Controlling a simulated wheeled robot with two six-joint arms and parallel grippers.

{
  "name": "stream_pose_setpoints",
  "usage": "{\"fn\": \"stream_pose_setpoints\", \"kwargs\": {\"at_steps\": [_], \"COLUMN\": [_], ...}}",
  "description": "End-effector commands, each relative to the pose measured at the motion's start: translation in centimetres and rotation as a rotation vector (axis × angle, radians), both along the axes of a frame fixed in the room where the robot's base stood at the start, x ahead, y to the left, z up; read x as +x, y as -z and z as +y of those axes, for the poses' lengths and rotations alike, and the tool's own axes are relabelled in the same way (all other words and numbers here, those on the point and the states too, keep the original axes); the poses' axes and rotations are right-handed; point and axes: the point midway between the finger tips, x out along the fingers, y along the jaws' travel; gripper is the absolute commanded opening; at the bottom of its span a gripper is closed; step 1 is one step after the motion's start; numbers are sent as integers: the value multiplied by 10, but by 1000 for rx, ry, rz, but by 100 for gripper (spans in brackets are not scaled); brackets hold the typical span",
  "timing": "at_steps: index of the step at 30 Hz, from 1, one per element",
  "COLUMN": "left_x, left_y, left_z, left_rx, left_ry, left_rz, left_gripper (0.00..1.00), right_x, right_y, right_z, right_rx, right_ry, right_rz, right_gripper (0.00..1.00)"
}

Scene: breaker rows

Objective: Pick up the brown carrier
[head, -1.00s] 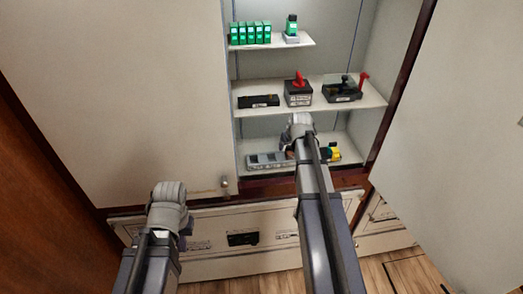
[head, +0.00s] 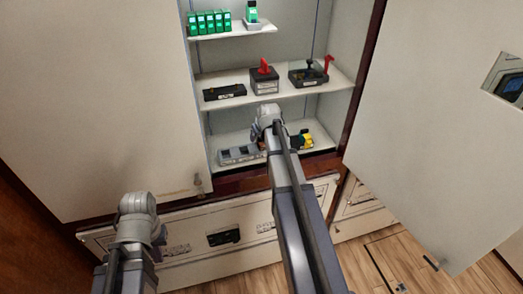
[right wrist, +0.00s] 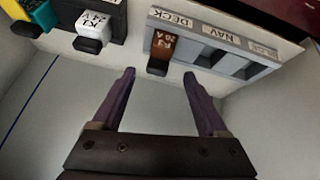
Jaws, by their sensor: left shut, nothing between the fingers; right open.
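The brown carrier (right wrist: 160,52) sits in the DECK slot of a grey rack (right wrist: 213,48) in the right wrist view. Its label is partly readable as 20 A, and a dark tab sticks out in front. My right gripper (right wrist: 159,74) is open, with its fingers apart in front of the carrier and not touching it. In the head view the grey rack (head: 238,154) is on the bottom shelf, and my right arm covers much of the carrier's area. My left gripper (head: 158,240) is shut and empty, low at the left in front of the cabinet.
A white carrier (right wrist: 92,22) sits in a dark holder beside the rack, with yellow and green carriers near it. Shelves above hold green carriers (head: 208,22) and black boxes (head: 264,82). Cabinet doors (head: 95,110) flank the opening on both sides.

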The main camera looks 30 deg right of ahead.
Motion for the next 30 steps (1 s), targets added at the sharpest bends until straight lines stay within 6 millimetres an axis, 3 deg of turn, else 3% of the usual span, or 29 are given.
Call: {"fn": "stream_pose_setpoints", "kwargs": {"at_steps": [1,6,15,30], "left_x": [0,0,0,0], "left_y": [13,31,31,31], "left_z": [0,0,0,0], "left_rx": [0,0,0,0], "left_ry": [0,-1,-2,-2], "left_rz": [0,0,0,0], "left_gripper": [0,0,0,0], "right_x": [3,13,15,15], "right_y": [13,31,31,31], "right_z": [-3,-8,-9,-9], "right_rx": [1,0,0,0], "right_ry": [1,0,0,0], "right_rz": [0,0,0,0], "right_gripper": [77,77,77,20]}}
